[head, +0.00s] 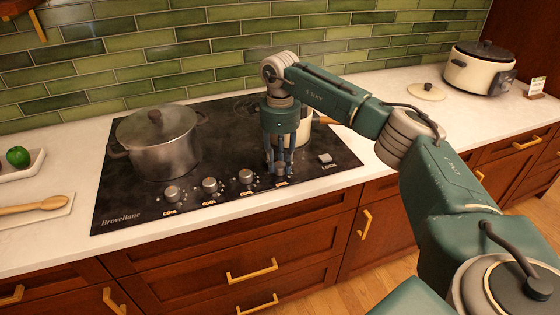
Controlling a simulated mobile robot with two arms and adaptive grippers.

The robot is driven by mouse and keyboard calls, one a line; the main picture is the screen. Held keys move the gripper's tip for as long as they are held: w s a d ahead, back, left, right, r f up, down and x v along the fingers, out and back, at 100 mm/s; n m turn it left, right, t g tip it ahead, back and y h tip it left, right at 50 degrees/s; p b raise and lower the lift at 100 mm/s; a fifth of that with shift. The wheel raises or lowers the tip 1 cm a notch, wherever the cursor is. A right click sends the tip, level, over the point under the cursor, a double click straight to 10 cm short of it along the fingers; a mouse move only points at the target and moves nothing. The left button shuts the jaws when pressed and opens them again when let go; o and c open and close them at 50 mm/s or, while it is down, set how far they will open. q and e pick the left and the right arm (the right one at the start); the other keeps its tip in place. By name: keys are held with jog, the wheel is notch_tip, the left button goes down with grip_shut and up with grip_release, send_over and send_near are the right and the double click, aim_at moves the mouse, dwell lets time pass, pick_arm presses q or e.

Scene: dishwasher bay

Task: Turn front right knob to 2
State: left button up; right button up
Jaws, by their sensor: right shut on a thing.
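The black cooktop (118,205) has a row of round silver knobs along its front edge. My right gripper (279,168) points straight down at the right end of this row, its fingers closed around the rightmost knob. That knob is mostly hidden between the fingers, so its setting cannot be read. A small "COOL" label shows just in front of it. The other knobs are the left one (171,193), the middle one (210,186) and the one beside my gripper (246,177). My left gripper is not in view.
A lidded steel pot (165,147) stands on the left of the cooktop. A light pan (304,127) with a wooden handle is partly hidden behind my right gripper. A LOCK button (325,158) lies right of the knobs. A cream slow cooker (478,72) stands at the far right.

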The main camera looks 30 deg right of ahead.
aim_at(280, 164)
jog(key=m+p, duration=0.2)
jog(key=m, duration=0.4)
jog(key=shift+r, duration=0.1)
jog(key=m+p, duration=0.1)
jog(key=m, duration=0.4)
jog(key=shift+m, duration=0.4)
dwell(0.3)
jog(key=o, duration=1.1)
jog(key=shift+o, duration=0.2)
notch_tip(280, 164, up, 12)
